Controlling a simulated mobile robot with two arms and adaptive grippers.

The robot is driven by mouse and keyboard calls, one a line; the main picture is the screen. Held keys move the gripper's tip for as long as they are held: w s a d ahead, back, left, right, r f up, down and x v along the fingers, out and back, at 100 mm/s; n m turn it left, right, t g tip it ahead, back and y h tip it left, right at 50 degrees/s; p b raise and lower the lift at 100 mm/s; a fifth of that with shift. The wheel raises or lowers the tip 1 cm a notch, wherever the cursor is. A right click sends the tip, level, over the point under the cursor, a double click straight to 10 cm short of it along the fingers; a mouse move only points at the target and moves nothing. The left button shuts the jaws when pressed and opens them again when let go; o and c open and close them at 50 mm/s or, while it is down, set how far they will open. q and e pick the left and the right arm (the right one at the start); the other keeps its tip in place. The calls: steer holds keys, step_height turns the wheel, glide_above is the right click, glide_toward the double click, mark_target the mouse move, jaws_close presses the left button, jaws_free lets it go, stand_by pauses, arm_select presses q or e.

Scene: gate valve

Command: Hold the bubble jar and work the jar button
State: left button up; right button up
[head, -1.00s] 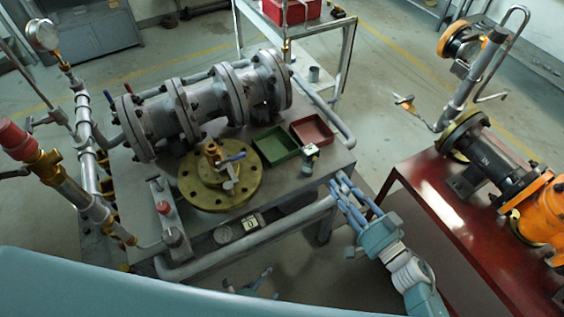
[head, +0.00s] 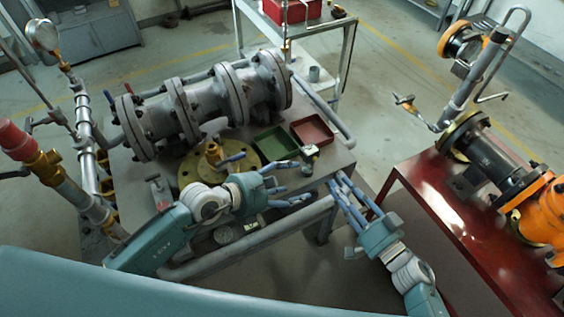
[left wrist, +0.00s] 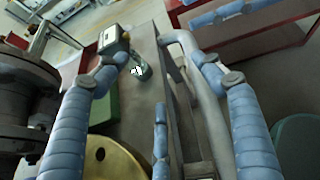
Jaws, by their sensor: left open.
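A small jar with a greenish body (head: 306,167) and a boxy yellow-white top (head: 311,150) stands at the table's right end. It also shows in the left wrist view as a greenish body (left wrist: 141,70) and a boxy top (left wrist: 112,38). I cannot make out a button on it. My left gripper (head: 302,182) reaches over the table's front edge, open and empty, its fingers pointing at the jar. In the left wrist view its fingers (left wrist: 158,85) spread on this side of the jar, apart from it. My right gripper (head: 352,200) is open and empty at the table's right front corner.
A green tray (head: 275,143) and a red tray (head: 312,131) lie behind the jar. A brass flange (head: 190,172) with a blue-handled valve is left of it. A grey flanged pipe (head: 205,105) spans the back. A red table (head: 440,215) stands at right.

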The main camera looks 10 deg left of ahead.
mark_target(306, 158)
arm_select(q)
steer(key=w+a+r+t, duration=0.1)
steer(key=w+a+r, duration=0.15)
steer(key=w, duration=0.25)
steer(key=x, duration=1)
steer(key=shift+w+a+f, duration=0.2)
steer(key=shift+f, duration=0.05)
steer(key=c, duration=1.4)
steer(key=shift+c, duration=0.3)
arm_select(e)
jaws_close()
arm_select(q)
steer(key=shift+s, duration=0.1)
steer(key=shift+f, duration=0.15)
